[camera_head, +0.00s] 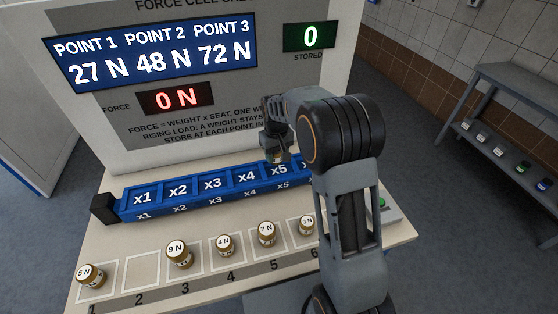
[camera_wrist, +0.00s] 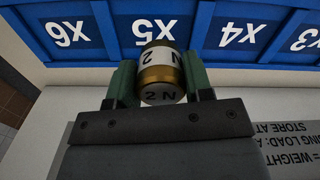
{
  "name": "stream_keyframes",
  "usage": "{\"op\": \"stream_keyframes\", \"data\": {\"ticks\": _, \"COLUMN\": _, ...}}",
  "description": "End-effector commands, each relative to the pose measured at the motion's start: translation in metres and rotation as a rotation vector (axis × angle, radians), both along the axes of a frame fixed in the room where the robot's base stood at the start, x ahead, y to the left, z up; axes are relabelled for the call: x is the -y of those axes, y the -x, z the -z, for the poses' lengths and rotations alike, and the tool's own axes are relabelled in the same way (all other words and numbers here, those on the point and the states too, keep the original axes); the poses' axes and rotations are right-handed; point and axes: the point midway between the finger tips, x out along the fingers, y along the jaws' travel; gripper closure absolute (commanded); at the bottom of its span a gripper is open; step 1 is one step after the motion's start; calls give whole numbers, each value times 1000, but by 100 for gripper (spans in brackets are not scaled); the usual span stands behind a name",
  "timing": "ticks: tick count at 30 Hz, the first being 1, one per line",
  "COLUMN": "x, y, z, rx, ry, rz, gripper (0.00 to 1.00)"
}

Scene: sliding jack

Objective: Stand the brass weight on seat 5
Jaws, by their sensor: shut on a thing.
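My gripper (camera_wrist: 160,82) is shut on a brass weight (camera_wrist: 161,74) with a white band marked 2 N. The weight sits upright between the two green fingers. In the wrist view it overlaps the near edge of the seat marked x5 (camera_wrist: 153,28) on the blue bar. In the head view my gripper (camera_head: 276,150) is at the bar, above or just behind the x5 seat (camera_head: 279,170), partly hidden by my arm. I cannot tell whether the weight touches the bar.
The blue bar (camera_head: 178,190) has seats x1 to x4 empty. Several brass weights stand in numbered squares in front, including 9 N (camera_head: 179,254); square 2 (camera_head: 142,271) is empty. The panel shows force 0 N (camera_head: 175,98) and stored 0 (camera_head: 310,37). A grey bench (camera_head: 510,110) stands right.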

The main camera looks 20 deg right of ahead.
Motion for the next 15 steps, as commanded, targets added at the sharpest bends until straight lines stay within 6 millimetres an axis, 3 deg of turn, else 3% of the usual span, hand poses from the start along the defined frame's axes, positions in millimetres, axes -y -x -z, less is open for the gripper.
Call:
{"op": "stream_keyframes", "data": {"ticks": 5, "x": 10, "y": 0, "z": 13, "rx": -3, "ry": 0, "rz": 1, "gripper": 83}}
{"op": "stream_keyframes", "data": {"ticks": 10, "x": 9, "y": 0, "z": 33, "rx": -3, "ry": 0, "rz": -1, "gripper": 83}}
{"op": "stream_keyframes", "data": {"ticks": 15, "x": 9, "y": -1, "z": 41, "rx": 1, "ry": 0, "rz": 0, "gripper": 83}}
